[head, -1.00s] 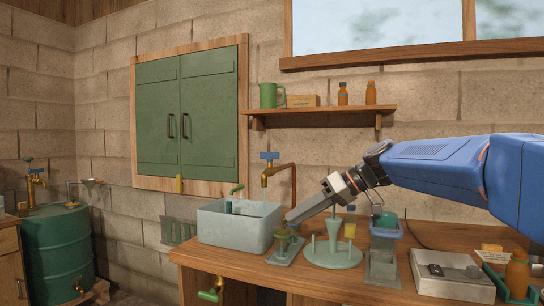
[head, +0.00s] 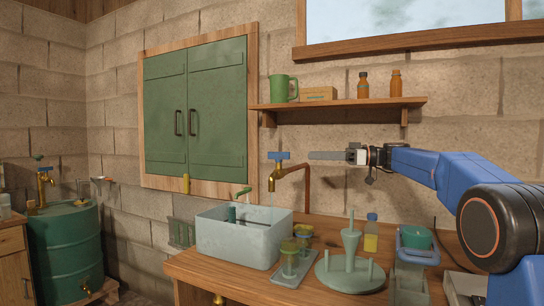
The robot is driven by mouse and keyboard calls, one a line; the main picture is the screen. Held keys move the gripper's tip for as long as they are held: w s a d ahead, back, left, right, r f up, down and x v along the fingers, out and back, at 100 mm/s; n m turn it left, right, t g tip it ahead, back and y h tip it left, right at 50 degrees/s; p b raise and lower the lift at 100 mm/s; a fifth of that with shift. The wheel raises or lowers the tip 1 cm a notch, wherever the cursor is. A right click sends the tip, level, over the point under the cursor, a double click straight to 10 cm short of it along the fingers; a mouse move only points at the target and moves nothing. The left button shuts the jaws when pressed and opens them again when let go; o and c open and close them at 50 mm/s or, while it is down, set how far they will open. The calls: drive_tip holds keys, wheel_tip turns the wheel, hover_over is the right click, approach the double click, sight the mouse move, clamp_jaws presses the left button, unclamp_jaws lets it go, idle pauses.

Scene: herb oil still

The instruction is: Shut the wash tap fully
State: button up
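A brass tap (head: 272,172) with a blue handle (head: 279,156) stands on a copper pipe behind the grey sink (head: 236,252), its spout pointing down over the sink. I take it to be the wash tap.
A green stand (head: 350,275), a yellow bottle (head: 371,235) and a blue-rimmed container (head: 417,250) stand on the bench right of the sink. A shelf (head: 340,104) with a green mug is above my gripper.

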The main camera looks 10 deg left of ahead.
sight(279, 155)
drive_tip(key=a, duration=1.1)
drive_tip(key=w+a, duration=0.1)
drive_tip(key=a, duration=0.5)
clamp_jaws()
